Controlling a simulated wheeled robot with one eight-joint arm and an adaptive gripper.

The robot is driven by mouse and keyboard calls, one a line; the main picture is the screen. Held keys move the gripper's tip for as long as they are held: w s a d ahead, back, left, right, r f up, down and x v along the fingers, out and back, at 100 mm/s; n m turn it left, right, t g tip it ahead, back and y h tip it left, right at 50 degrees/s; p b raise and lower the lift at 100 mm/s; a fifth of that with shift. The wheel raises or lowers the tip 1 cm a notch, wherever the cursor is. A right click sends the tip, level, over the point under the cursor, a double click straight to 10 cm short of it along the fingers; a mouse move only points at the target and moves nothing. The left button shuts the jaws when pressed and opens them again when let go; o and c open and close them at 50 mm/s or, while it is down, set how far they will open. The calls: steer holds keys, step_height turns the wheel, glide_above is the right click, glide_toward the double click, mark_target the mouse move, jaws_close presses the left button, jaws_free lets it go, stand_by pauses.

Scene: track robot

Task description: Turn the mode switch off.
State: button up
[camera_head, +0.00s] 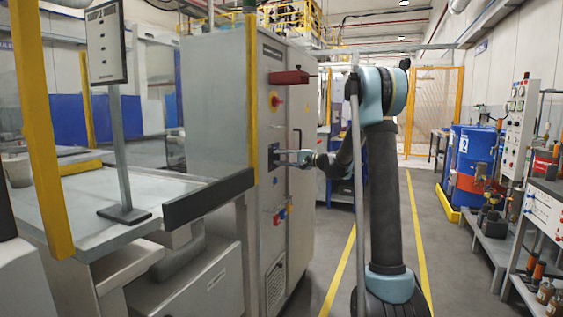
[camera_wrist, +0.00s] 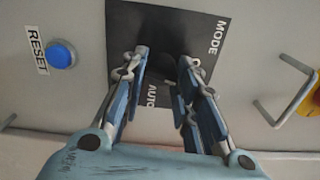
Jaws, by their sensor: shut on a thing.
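The mode switch plate (camera_wrist: 205,22) is a dark panel lettered MODE and AUTO, tilted in the wrist view. In the head view the plate (camera_head: 273,157) is on the front of the grey cabinet. My gripper (camera_wrist: 162,70) reaches over the plate, with one fingertip on each side of the dark knob (camera_wrist: 158,70). It is shut on the knob. The knob is dark on dark, so its pointing direction is hard to tell. In the head view my gripper (camera_head: 284,158) meets the plate from the right.
A blue button (camera_wrist: 61,55) labelled RESET sits left of the plate. A bent metal handle (camera_wrist: 283,100) and a yellow part are at right. On the cabinet (camera_head: 220,95), a red button (camera_head: 276,101) sits above the switch. Open floor with yellow lines (camera_head: 340,275) lies right of the cabinet.

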steer(key=shift+n, duration=1.3)
steer(key=o, duration=1)
steer(key=shift+d, duration=0.1)
steer(key=v, duration=1.1)
steer(key=shift+s+d, duration=0.15)
steer(key=shift+d, duration=0.25)
